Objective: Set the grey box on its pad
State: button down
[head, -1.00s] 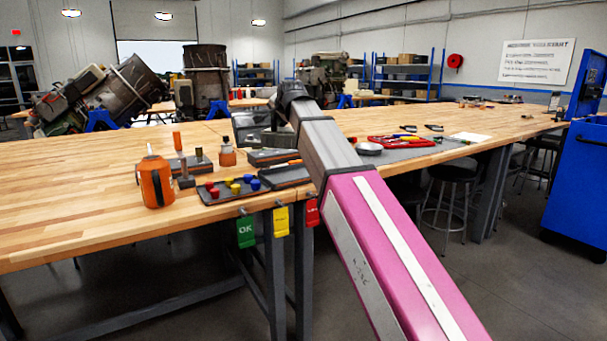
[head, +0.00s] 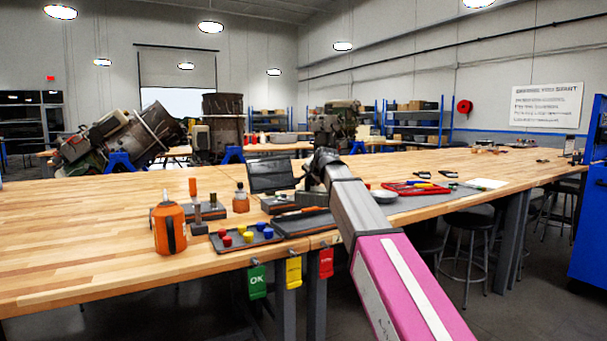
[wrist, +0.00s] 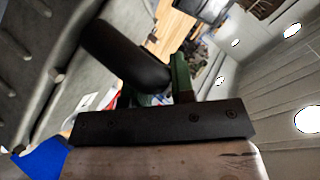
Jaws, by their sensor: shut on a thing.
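My arm reaches over the bench, and my gripper (head: 313,178) is at its far end, small and partly hidden by the wrist. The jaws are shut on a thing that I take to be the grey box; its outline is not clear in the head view. In the wrist view a black bar with screws (wrist: 160,124) crosses the picture, with a pale scuffed surface (wrist: 165,162) below it and a large grey studded surface (wrist: 40,60) at left. I cannot tell which is the box.
An orange container (head: 169,230), a tray of coloured pieces (head: 240,240) and a small bottle (head: 240,198) are further left. A red tray (head: 415,188) and a grey mat (head: 430,203) lie right. The bench's left part is clear.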

aim_at(312, 188)
jog(key=shift+w+d+f, duration=0.1)
jog(key=shift+w+d, duration=0.1)
jog(key=shift+w, duration=0.05)
jog(key=shift+f, duration=2)
jog(key=shift+f, duration=0.6)
jog(key=c, duration=1)
grip_release()
jog(key=shift+o, duration=0.2)
jog(key=shift+r, duration=0.1)
jog(key=shift+r, duration=0.3)
jog(key=v, duration=1.2)
jog(key=shift+r, duration=0.2)
jog(key=shift+s, duration=0.15)
